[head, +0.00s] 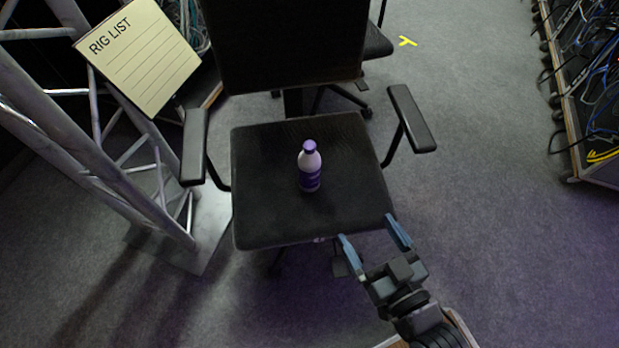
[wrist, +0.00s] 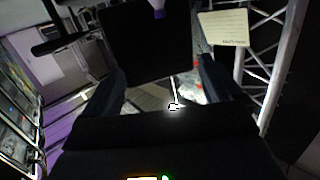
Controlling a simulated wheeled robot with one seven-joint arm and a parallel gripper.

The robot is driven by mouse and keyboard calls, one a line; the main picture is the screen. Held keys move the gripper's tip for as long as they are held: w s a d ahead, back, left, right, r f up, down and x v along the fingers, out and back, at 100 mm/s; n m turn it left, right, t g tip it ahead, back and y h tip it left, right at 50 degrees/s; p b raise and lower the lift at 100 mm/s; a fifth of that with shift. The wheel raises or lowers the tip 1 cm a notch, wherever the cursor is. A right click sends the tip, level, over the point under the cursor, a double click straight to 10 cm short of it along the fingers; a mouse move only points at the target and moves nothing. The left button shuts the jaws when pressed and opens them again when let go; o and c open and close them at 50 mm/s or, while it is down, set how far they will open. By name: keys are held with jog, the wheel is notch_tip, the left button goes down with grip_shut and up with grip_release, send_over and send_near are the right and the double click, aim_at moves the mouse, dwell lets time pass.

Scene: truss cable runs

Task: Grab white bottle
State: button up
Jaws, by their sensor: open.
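The white bottle (head: 310,168) stands upright near the middle of the black chair seat (head: 265,215). It has a purple cap and a purple lower part. In the wrist view, a purple and whitish bit that looks like part of the bottle (wrist: 158,10) shows at the top edge, mostly cut off. My gripper (head: 367,228) is open and empty, with its two blue-grey fingers spread. It is at the front right edge of the seat, to the lower right of the bottle and apart from it. The open fingers also frame the wrist view (wrist: 162,82).
Chair armrests (head: 194,148) (head: 412,118) flank the seat, and its backrest (head: 285,45) rises behind the bottle. A metal truss (head: 95,165) with a rig list sign (head: 140,58) stands at left. Cable cases (head: 590,100) are at far right.

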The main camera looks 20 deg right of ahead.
jog(key=b, duration=0.4)
send_near(313, 173)
jog(key=s+r, duration=0.2)
jog(key=shift+t, duration=0.7)
jog(key=w+f+b, duration=0.1)
jog(key=w, duration=0.1)
jog(key=w+f+b, duration=0.1)
jog(key=w, duration=0.2)
jog(key=w+f+b, duration=0.1)
jog(key=w, duration=0.2)
jog(key=shift+w+f, duration=0.15)
jog(key=shift+w, duration=0.05)
jog(key=shift+w+d+r+b, duration=0.15)
jog(key=shift+w+b, duration=0.25)
jog(key=shift+w, duration=1.7)
jog(key=shift+w+d+r+b, duration=0.15)
jog(key=shift+w+b, duration=0.2)
jog(key=shift+w, duration=1.7)
jog(key=shift+c, duration=0.4)
jog(key=c, duration=1.2)
